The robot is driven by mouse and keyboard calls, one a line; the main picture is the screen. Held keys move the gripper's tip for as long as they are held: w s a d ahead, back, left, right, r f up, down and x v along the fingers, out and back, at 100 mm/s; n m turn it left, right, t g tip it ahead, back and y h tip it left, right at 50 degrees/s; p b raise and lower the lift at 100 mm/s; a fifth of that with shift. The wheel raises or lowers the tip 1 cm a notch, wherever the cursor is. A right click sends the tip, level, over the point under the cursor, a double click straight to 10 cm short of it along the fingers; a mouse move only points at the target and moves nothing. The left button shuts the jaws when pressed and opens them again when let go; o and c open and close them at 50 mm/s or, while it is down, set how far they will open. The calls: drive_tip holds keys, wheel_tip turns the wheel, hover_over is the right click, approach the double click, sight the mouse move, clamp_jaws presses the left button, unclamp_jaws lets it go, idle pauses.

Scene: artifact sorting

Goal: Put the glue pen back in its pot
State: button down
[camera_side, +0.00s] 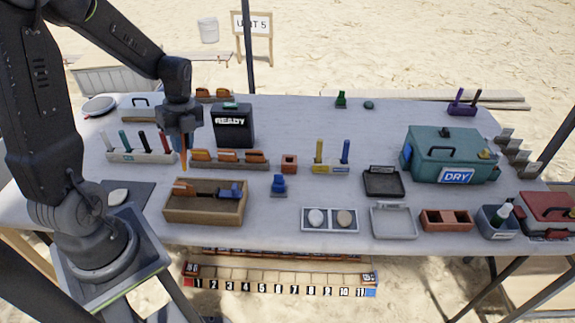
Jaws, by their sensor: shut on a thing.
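My gripper (184,133) is at the left of the table, above the gap between the white pen rack and the row of orange-brown pieces. It is shut on a slim orange pen (184,152), which I take to be the glue pen. The pen hangs upright, tip down; whether its tip touches anything is too small to tell. A small square red-brown pot (289,164) with a dark opening stands to the right, near the middle of the table. It looks empty and is probably the glue pen's pot.
A wooden tray (204,219) lies in front of my gripper. The white pen rack (150,157) is close at left, the orange-brown row (229,166) at right, the black READY box (233,130) behind. A yellow-and-blue pen stand (331,168) is right of the pot.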

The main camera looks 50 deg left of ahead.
drive_tip(key=w+a+f+t, duration=0.2)
drive_tip(key=w, duration=1.9)
drive_tip(key=shift+y, duration=0.3)
drive_tip(key=shift+w+d+f, duration=1.25)
drive_tip(key=shift+d+f, duration=0.2)
drive_tip(key=shift+f, duration=0.4)
drive_tip(key=shift+w+d+f, duration=1.3)
drive_tip(key=shift+d+f, duration=0.15)
drive_tip(key=shift+f, duration=0.45)
drive_tip(key=shift+w+d+f, duration=1.25)
drive_tip(key=shift+d+f, duration=0.2)
drive_tip(key=shift+f, duration=0.4)
drive_tip(key=c, duration=1.1)
unclamp_jaws()
drive_tip(key=shift+f, duration=0.15)
drive_tip(key=shift+o, duration=0.2)
